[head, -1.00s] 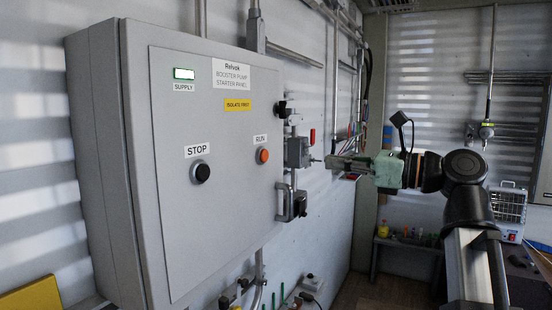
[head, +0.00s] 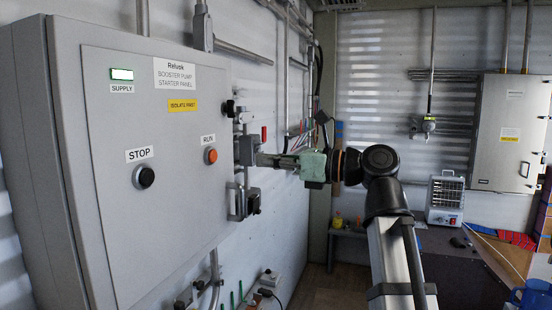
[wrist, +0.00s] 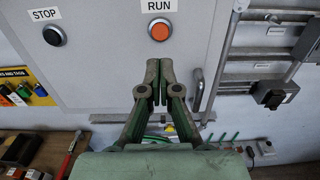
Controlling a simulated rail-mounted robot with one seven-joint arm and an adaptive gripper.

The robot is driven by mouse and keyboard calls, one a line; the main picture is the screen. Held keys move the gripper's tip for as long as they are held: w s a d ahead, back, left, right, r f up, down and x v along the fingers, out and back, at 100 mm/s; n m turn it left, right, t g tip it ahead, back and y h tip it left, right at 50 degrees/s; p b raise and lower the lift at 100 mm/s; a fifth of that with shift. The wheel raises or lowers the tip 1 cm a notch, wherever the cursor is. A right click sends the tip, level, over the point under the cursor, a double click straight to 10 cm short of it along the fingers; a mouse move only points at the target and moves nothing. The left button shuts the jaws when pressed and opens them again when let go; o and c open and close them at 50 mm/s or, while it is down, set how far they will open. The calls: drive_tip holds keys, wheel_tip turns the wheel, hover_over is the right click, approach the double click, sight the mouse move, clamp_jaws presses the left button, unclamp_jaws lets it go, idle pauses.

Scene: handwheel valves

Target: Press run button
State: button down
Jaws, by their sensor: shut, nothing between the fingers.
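The orange RUN button (head: 211,156) sits on the right part of the grey starter panel's door (head: 110,230), under a white RUN label (head: 208,140). My gripper (head: 258,159) is to the right of the button in the head view, apart from it. In the wrist view the RUN button (wrist: 159,30) shows just beyond my fingertips (wrist: 160,64), nearly in line with them. A gap shows between fingertips and button. The two fingers are shut together with nothing between them. The button is fully visible in both views.
A black STOP button (head: 144,177) is left of RUN on the same door. A door handle (head: 245,203) and grey boxes are at the panel's right edge, near my gripper. Pipes (wrist: 270,55) run along the wall. A heater (head: 445,200) stands on the right bench.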

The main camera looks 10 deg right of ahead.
drive_tip(key=p+x, duration=0.2)
drive_tip(key=x, duration=0.8)
drive_tip(key=shift+a+p, duration=0.1)
drive_tip(key=shift+p, duration=0.25)
drive_tip(key=shift+a+r, duration=0.1)
drive_tip(key=shift+r, duration=0.05)
drive_tip(key=shift+w+a+r+p, duration=0.15)
drive_tip(key=shift+w+a+p, duration=0.25)
drive_tip(key=shift+p, duration=0.45)
drive_tip(key=shift+a, duration=0.2)
drive_tip(key=shift+d, duration=0.1)
drive_tip(key=shift+s+d+p, duration=0.15)
drive_tip(key=shift+d+p, duration=0.05)
drive_tip(key=shift+p, duration=0.2)
drive_tip(key=b, duration=0.1)
approach(215, 155)
drive_tip(key=shift+v, duration=2.65)
